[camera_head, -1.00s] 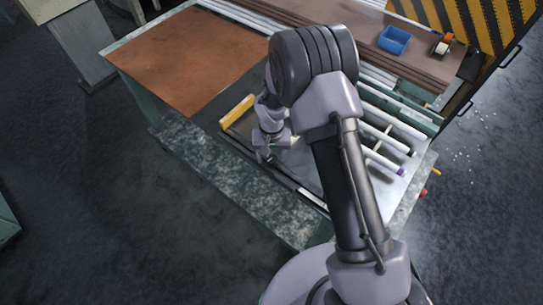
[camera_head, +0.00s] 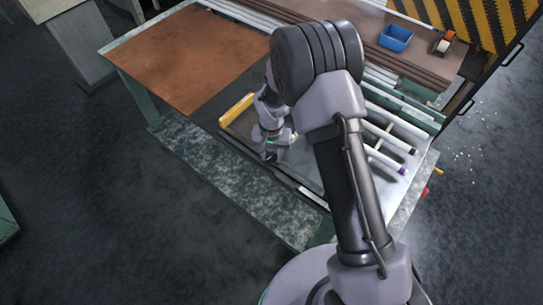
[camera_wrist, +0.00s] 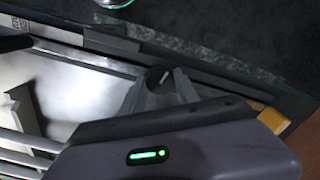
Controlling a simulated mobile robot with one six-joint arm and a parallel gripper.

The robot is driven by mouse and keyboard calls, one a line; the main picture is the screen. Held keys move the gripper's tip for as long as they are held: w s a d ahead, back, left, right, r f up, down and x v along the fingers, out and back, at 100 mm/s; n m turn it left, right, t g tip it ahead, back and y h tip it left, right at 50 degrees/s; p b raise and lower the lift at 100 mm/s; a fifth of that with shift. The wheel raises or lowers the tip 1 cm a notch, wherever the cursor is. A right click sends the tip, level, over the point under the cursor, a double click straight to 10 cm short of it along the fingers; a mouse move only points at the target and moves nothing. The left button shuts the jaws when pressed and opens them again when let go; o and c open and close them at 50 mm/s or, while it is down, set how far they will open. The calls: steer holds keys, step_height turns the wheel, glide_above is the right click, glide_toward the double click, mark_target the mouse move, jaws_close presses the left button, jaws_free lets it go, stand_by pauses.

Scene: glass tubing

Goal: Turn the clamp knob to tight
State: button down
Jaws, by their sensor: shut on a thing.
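The clamp knob (camera_wrist: 157,76) is a small dark round piece with a pale line on its top, seen in the wrist view between my fingertips. My gripper (camera_wrist: 160,80) is shut on it, with a grey finger at each side. In the head view my gripper (camera_head: 270,154) points down at the front edge of the bench, and the knob is too small and covered to make out there. I cannot read any tight mark.
A yellow block (camera_head: 237,109) lies left of my gripper. White tubes (camera_head: 385,160) lie to the right, one with a purple end. A brown sheet (camera_head: 190,60) covers the left of the bench. A blue bin (camera_head: 395,38) and a tape roll (camera_head: 444,43) stand at the back.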

steer(key=m+b, duration=0.4)
steer(key=shift+f, duration=0.2)
steer(key=m+b, duration=0.2)
steer(key=m, duration=0.2)
steer(key=shift+b, duration=0.4)
steer(key=m+b, duration=0.2)
steer(key=m, duration=0.1)
steer(key=shift+m, duration=0.3)
steer(key=shift+r+m+b, duration=0.2)
steer(key=shift+m+b, duration=1.1)
steer(key=shift+m, duration=0.3)
steer(key=c, duration=0.9)
jaws_free()
steer(key=shift+r, duration=0.1)
